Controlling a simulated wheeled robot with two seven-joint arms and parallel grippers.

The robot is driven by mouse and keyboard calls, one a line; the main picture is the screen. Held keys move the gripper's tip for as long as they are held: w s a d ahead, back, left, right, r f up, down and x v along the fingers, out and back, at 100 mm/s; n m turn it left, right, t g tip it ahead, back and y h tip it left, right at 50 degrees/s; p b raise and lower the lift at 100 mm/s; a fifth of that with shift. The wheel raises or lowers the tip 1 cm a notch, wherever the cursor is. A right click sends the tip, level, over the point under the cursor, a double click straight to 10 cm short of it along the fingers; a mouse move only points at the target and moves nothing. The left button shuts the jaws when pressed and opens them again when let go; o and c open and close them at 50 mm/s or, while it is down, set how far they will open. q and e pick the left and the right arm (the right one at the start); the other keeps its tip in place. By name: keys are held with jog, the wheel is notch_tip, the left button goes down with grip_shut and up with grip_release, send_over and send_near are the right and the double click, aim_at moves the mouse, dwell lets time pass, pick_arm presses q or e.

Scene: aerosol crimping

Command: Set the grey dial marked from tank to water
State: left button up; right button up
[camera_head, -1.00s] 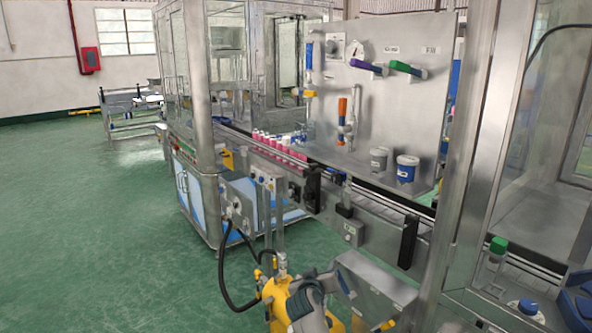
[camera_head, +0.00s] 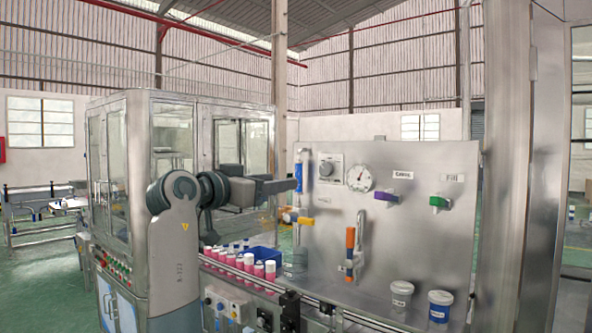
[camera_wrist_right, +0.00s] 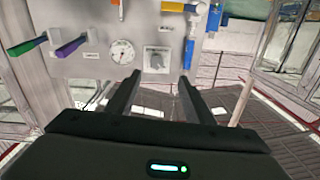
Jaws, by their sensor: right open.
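The grey dial (camera_head: 326,169) sits on a light square plate near the upper left of the upright metal panel. It also shows in the right wrist view (camera_wrist_right: 156,60), where the picture is upside down. Its markings are too small to read. My right gripper (camera_head: 291,185) reaches in from the left in the head view, left of the dial and apart from it. In the right wrist view my right gripper (camera_wrist_right: 160,77) is open and empty, its two dark fingers pointing toward the dial. My left gripper is not in view.
A blue-and-yellow valve (camera_head: 298,178) is just left of the dial. A round gauge (camera_head: 360,177) is to its right, then purple (camera_head: 386,195) and green (camera_head: 440,202) handles. An orange-handled valve (camera_head: 350,240) is below. Pink cans (camera_head: 258,270) stand on the conveyor.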

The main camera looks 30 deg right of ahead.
jog(key=shift+s+r+m+g, duration=0.3)
jog(key=shift+s+r, duration=0.05)
jog(key=shift+r, duration=0.35)
jog(key=shift+w+d, duration=0.1)
jog(key=p, duration=0.8)
send_near(324, 171)
jog(key=x, duration=0.6)
jog(key=shift+d, duration=0.3)
jog(key=shift+w+d, duration=0.35)
jog(key=shift+d, duration=0.25)
jog(key=shift+f, duration=0.1)
